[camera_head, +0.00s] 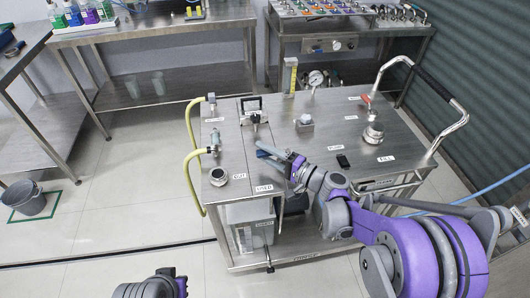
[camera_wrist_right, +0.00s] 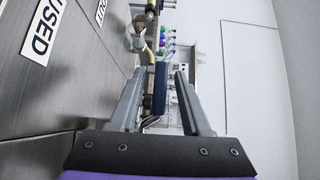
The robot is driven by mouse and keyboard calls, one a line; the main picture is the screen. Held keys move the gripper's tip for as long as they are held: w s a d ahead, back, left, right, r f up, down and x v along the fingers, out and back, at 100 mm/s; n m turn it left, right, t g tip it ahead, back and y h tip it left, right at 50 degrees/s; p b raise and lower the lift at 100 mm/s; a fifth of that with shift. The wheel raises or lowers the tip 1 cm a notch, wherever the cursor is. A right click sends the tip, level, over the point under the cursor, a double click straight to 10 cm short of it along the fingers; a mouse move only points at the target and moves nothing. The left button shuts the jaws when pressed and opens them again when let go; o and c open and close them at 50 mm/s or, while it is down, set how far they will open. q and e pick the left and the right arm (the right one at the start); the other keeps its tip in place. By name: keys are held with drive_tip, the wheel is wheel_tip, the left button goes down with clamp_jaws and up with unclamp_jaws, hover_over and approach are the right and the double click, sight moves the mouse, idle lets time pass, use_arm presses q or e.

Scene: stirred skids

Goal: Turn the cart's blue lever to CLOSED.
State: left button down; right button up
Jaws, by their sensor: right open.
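The steel cart (camera_head: 225,135) stands in the middle of the head view. My right gripper (camera_head: 272,156) reaches over its top from the right, jaws open. The blue lever (camera_wrist_right: 161,88) is between the two fingers in the right wrist view, with visible gaps at both sides. In the head view the lever is largely hidden by the fingers. A label (camera_wrist_right: 40,34) ending in "SED" is in the wrist view's upper left; a white label (camera_head: 264,188) is near the cart's front edge. My left gripper (camera_head: 165,273) is low at the bottom left, its jaws unclear.
A round fitting (camera_head: 218,177) beside the OUT label, a metal block (camera_head: 304,120) and a capped filler (camera_head: 374,132) stand on the cart top. A yellow hose (camera_head: 189,165) loops at its left side. A bucket (camera_head: 30,201) is on the floor. Benches stand behind.

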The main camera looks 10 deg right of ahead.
clamp_jaws()
idle(1.3)
